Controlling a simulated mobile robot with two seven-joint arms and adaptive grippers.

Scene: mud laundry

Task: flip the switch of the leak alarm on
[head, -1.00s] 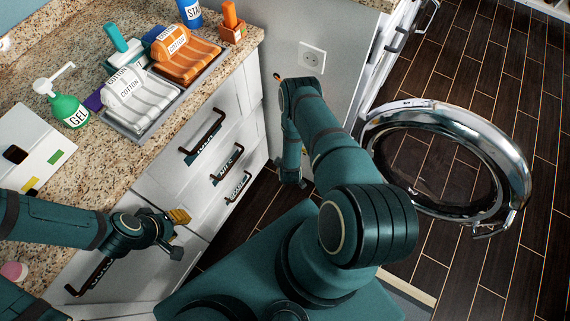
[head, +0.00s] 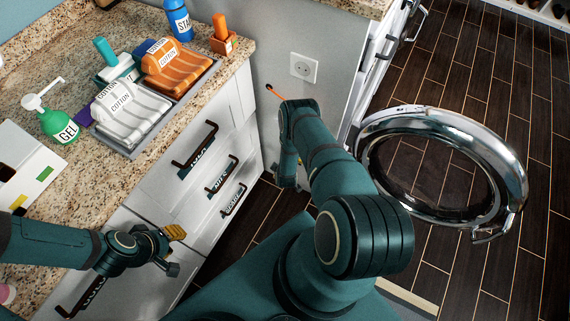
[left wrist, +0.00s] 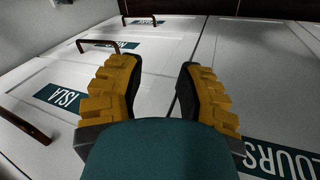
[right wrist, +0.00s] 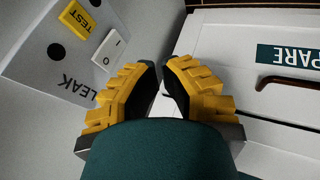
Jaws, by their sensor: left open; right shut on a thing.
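The leak alarm (right wrist: 35,65) is a pale panel marked LEAK in the right wrist view. It carries a yellow TEST button (right wrist: 77,19) and a white rocker switch (right wrist: 109,50) marked with a bar and a circle. I cannot tell which side is pressed. My right gripper (right wrist: 163,75) is beside the panel's switch side, fingers nearly together. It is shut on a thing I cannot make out. In the head view the alarm is not visible. My left gripper (head: 174,249) is open and empty in front of the drawers, also in the left wrist view (left wrist: 160,78).
Labelled drawers (head: 205,165) stand below the granite counter (head: 60,85), which holds a tray of folded cloths, a green gel bottle (head: 58,124) and other items. An open round chrome door (head: 510,160) juts out at right.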

